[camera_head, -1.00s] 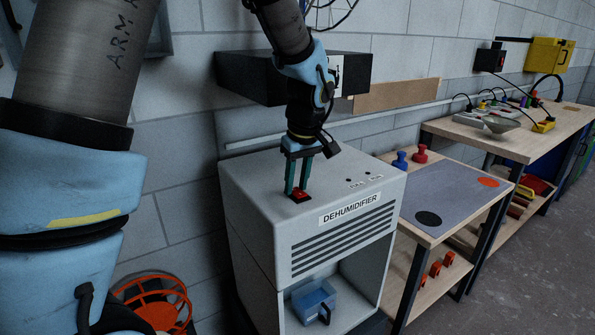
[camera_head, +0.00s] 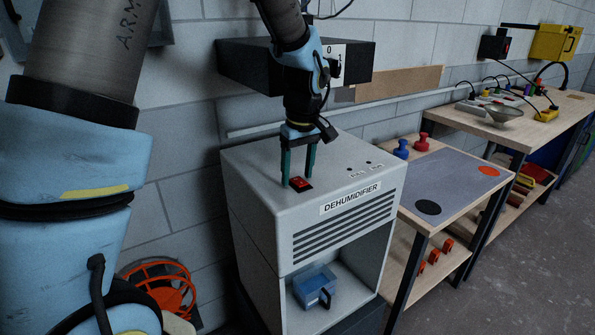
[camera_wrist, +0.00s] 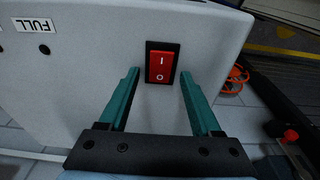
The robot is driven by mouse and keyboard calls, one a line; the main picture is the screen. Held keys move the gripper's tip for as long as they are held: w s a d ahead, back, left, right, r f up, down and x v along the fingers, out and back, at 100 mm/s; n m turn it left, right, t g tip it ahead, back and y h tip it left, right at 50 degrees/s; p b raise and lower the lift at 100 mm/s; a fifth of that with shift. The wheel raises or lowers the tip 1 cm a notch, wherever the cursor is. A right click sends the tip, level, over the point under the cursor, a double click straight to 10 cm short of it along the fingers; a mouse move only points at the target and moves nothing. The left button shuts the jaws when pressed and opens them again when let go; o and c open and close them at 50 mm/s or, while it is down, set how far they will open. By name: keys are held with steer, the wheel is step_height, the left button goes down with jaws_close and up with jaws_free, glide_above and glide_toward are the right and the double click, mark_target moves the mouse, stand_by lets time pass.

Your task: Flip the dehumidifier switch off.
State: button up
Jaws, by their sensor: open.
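The dehumidifier (camera_head: 246,197) is a grey box with a front grille and a name label. Its red rocker switch (camera_head: 301,185), in a black frame, is on the top near the front left edge. In the wrist view the switch (camera_wrist: 161,65) shows "I" and "O" marks; I cannot tell which side is pressed. My gripper (camera_head: 297,184) points down over the top, close to the switch. Its two green fingers are open and empty. In the wrist view my gripper (camera_wrist: 160,82) has one finger on each side of the switch's near end, with a gap to each.
A blue container (camera_head: 312,285) sits in the dehumidifier's lower opening. A black box (camera_head: 245,68) is on the wall behind my arm. A wooden bench (camera_head: 459,218) with blue and red pegs stands to the right. An orange reel (camera_head: 160,285) lies at the lower left.

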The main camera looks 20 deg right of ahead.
mark_target(301, 182)
steer(key=shift+r, duration=0.15)
step_height(301, 182, up, 10)
steer(key=s+b, duration=0.1)
steer(key=b, duration=0.1)
steer(key=shift+s+d+r+b, duration=0.15)
steer(key=shift+s+r+b, duration=0.05)
steer(key=shift+b, duration=0.1)
